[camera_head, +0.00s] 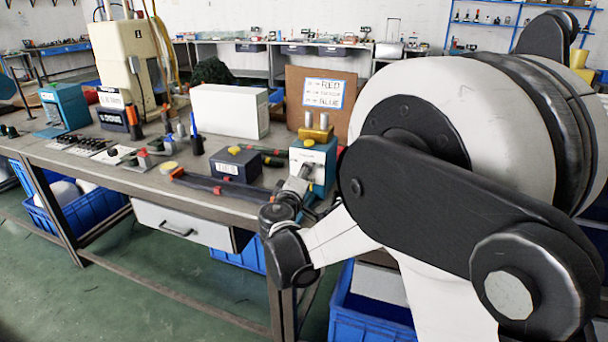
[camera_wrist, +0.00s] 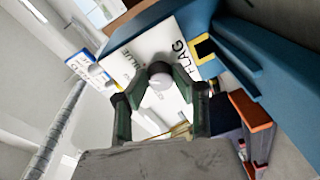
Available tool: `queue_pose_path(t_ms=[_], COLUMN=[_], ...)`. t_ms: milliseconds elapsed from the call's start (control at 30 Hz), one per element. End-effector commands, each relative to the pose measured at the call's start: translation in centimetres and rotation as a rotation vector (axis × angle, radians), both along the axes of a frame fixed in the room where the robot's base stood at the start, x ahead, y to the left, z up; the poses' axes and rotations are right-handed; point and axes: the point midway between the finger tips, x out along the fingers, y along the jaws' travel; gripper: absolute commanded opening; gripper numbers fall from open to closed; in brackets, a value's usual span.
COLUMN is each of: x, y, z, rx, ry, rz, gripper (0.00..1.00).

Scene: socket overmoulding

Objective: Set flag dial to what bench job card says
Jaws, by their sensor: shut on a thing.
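The flag dial (camera_wrist: 158,73) is a dark round knob with a pale face, on a white panel (camera_wrist: 143,50) lettered FLAG and, in smaller print, BLUE. My gripper (camera_wrist: 160,84) has its two dark fingers closed on either side of the dial. The dial's pointer cannot be made out. In the head view my gripper (camera_head: 293,192) is at the front of a teal box (camera_head: 318,160) with a yellow top fixture; the dial is hidden there.
On the bench (camera_head: 225,205), a dark box (camera_head: 235,165) with a yellow knob and dark red-tipped tools (camera_head: 215,185) lie left of the teal box. A white box (camera_head: 230,110) stands behind them. A beige press (camera_head: 125,60) is further left. Blue crates (camera_head: 75,205) are below.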

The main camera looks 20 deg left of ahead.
Motion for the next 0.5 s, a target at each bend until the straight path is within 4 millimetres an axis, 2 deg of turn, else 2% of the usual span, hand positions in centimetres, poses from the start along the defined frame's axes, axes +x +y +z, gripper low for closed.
queue_pose_path(t_ms=[500], x=[-0.05], y=[0.08], z=[0.17], rx=[-0.463], ry=[0.021], rz=[0.0], gripper=[0.0])
